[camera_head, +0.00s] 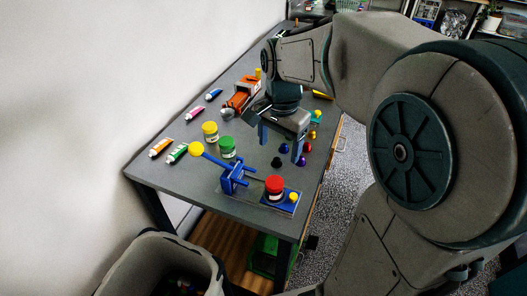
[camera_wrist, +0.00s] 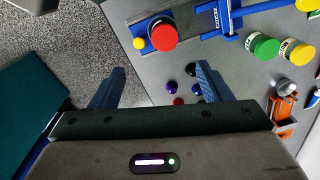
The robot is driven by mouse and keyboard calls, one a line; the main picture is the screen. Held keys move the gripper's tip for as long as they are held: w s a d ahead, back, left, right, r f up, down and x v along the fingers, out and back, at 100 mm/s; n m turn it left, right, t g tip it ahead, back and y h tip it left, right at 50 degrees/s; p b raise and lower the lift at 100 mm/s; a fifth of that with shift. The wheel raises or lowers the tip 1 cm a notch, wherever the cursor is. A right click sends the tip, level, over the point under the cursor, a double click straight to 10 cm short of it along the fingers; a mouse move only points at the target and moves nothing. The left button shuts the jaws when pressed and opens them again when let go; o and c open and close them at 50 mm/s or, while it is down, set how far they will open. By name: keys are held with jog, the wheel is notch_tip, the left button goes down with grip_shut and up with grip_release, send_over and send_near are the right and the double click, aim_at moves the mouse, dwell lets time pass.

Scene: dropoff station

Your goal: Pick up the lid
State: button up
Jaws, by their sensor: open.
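My gripper (camera_head: 280,148) is open and empty above the right side of the grey table (camera_head: 208,187). Small round pieces, perhaps lids, lie near the right edge: black (camera_head: 277,162), purple (camera_head: 301,160), red (camera_head: 307,148) and yellow (camera_head: 312,135). In the wrist view the black piece (camera_wrist: 190,69) and purple piece (camera_wrist: 172,87) are beside the right finger. Which piece is the lid, I cannot tell.
A blue clamp (camera_head: 235,178) with a yellow-knobbed lever stands at the near edge. Green (camera_head: 227,147) and yellow (camera_head: 210,132) jars stand left of my gripper. Paint tubes (camera_head: 160,147) lie along the wall side. An orange device (camera_head: 241,94) stands behind. A bin (camera_head: 160,250) is below.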

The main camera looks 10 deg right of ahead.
jog(key=w, duration=0.1)
jog(key=m, duration=0.1)
send_near(274, 182)
notch_tip(274, 182, down, 8)
jog(key=shift+w+f+p, duration=0.15)
jog(key=shift+p, duration=0.3)
jog(key=c, duration=1)
